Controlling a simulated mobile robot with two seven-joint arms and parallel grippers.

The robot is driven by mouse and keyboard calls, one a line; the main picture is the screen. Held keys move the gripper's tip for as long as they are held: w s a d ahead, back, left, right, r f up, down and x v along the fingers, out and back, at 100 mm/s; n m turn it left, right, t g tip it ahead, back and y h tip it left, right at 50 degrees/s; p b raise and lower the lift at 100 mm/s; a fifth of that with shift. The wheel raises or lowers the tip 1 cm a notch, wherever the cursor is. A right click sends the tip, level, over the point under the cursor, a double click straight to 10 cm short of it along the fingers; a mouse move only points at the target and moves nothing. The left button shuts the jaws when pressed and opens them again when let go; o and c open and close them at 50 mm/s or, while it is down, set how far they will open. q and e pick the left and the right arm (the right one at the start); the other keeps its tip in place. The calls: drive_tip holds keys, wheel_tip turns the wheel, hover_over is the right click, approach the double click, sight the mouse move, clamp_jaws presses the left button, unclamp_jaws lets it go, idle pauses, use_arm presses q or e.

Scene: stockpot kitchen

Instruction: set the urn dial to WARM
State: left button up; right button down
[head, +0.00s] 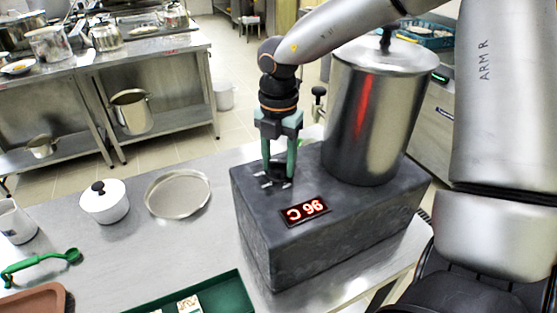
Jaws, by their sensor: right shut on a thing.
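The urn (375,120) is a tall steel cylinder with a lid and dark knob, standing on a dark grey block (330,243). A red display (305,211) on the block's top reads 96 C, upside down in this view. My right gripper (278,177) points down at the top of the block, left of the urn, with its green fingers around the dial. It is shut on the dial, which the fingers mostly hide. White marks show around the fingertips; I cannot read them or the dial's setting. My left gripper is not in view.
On the steel table left of the block are a round metal tray (178,194), a white lidded pot (104,207), a green ladle (40,263) and a brown tray (33,300). A green tray (232,296) lies in front.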

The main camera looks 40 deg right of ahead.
drive_tip(key=shift+f+n+b, duration=0.2)
drive_tip(key=shift+n+b, duration=1.4)
drive_tip(key=shift+b, duration=0.1)
drive_tip(key=n+b, duration=0.1)
drive_tip(key=n, duration=0.1)
drive_tip(key=shift+r+n+b, duration=0.1)
drive_tip(key=shift+n+b, duration=0.25)
drive_tip(key=shift+n, duration=0.05)
drive_tip(key=n+b, duration=0.1)
drive_tip(key=n, duration=0.2)
drive_tip(key=shift+r, duration=0.1)
drive_tip(key=shift+n, duration=1.3)
drive_tip(key=shift+b, duration=0.3)
drive_tip(key=shift+c, duration=1.4)
unclamp_jaws()
drive_tip(key=shift+r, duration=0.15)
